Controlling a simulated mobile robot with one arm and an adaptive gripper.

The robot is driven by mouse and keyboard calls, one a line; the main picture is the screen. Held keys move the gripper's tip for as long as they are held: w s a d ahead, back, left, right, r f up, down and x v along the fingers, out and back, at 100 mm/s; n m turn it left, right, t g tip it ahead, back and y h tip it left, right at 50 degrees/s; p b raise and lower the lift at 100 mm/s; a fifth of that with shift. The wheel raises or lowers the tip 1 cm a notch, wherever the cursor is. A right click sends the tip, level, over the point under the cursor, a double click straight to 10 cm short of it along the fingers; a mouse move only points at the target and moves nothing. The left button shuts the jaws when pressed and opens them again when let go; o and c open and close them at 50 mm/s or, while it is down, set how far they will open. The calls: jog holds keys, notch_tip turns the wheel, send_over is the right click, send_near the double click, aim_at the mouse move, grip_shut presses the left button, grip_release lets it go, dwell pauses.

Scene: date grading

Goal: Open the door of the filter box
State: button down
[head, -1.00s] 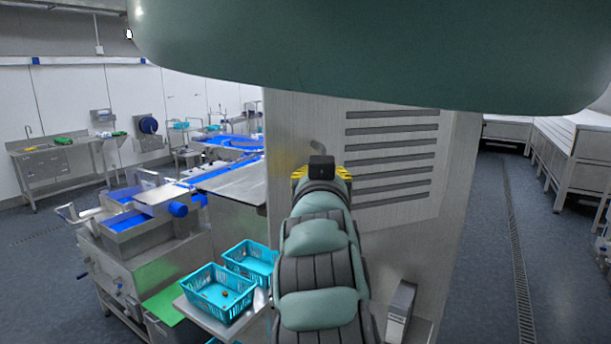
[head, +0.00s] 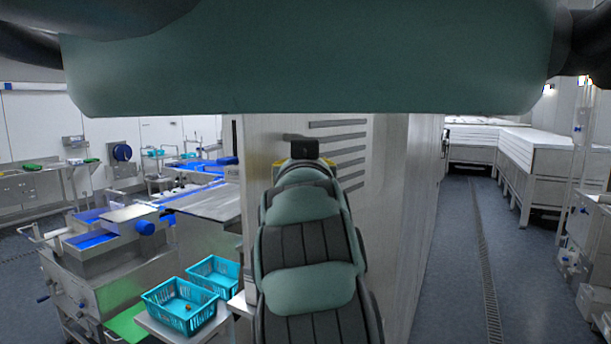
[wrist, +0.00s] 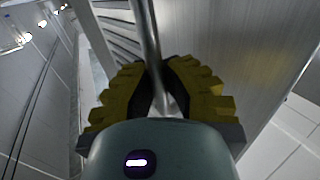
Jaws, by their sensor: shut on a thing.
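The filter box (head: 400,215) is a tall brushed-metal cabinet in the middle of the head view. Its door (head: 262,150) is a metal panel with dark horizontal slots. The door handle, a metal bar (wrist: 147,40), runs between my yellow fingers in the wrist view. My gripper (wrist: 160,88) is shut on this bar. In the head view my arm hides most of the gripper and the lower door. I cannot tell for certain whether a gap shows at the door's edge.
Blue-green baskets (head: 183,308) stand on a low stand to the left of the box. A steel machine with blue trays (head: 90,240) is beyond them. White-topped benches (head: 560,138) line the right side. The floor (head: 455,270) right of the box is clear.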

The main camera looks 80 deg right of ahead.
jog(key=shift+w, duration=0.15)
jog(key=c, duration=1)
grip_release()
jog(key=shift+a, duration=0.15)
